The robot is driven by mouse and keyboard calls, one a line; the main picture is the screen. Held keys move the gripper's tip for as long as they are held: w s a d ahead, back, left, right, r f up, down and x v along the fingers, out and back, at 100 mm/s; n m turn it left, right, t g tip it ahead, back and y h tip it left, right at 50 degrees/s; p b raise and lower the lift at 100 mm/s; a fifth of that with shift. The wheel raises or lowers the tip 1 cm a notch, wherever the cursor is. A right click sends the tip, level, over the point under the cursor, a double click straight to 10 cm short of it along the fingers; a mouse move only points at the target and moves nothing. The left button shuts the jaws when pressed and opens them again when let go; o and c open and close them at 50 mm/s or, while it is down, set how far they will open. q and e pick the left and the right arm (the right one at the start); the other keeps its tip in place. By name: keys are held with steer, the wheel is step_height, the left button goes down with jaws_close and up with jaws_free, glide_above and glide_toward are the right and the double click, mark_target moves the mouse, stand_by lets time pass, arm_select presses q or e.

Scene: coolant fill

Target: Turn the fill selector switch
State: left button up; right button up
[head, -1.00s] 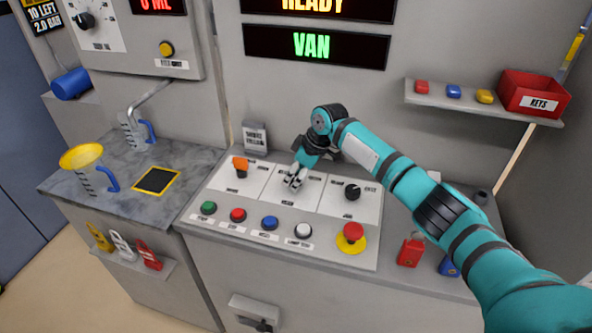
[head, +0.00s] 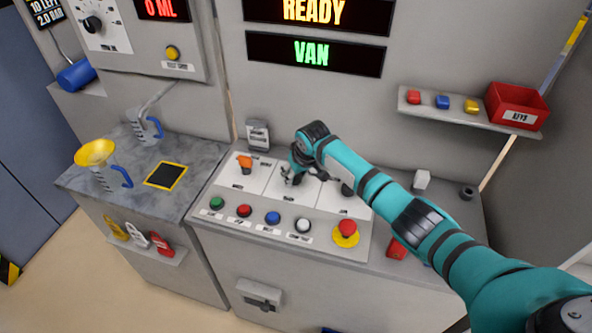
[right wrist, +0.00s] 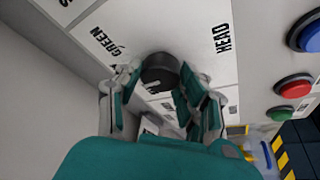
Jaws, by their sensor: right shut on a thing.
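The console (head: 290,243) has three white switch plates. My right gripper (head: 290,180) is at the middle plate in the head view. In the right wrist view my right gripper (right wrist: 158,80) is shut on a black round selector knob (right wrist: 158,70), one finger on each side. The plate around the knob carries the labels GREEN and HEAD. The knob's pointer mark is not clear. In the head view my gripper mostly hides this knob. My left gripper is not in view.
An orange switch (head: 244,162) is on the left plate, and another black knob (head: 347,188) is partly behind my arm. Green, red (head: 244,211), blue and white buttons and a red emergency button (head: 346,230) line the front. A display (head: 313,54) reads VAN.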

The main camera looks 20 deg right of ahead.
stand_by(0.4)
steer(key=o, duration=1.1)
steer(key=v, duration=1.2)
steer(key=shift+a, duration=0.1)
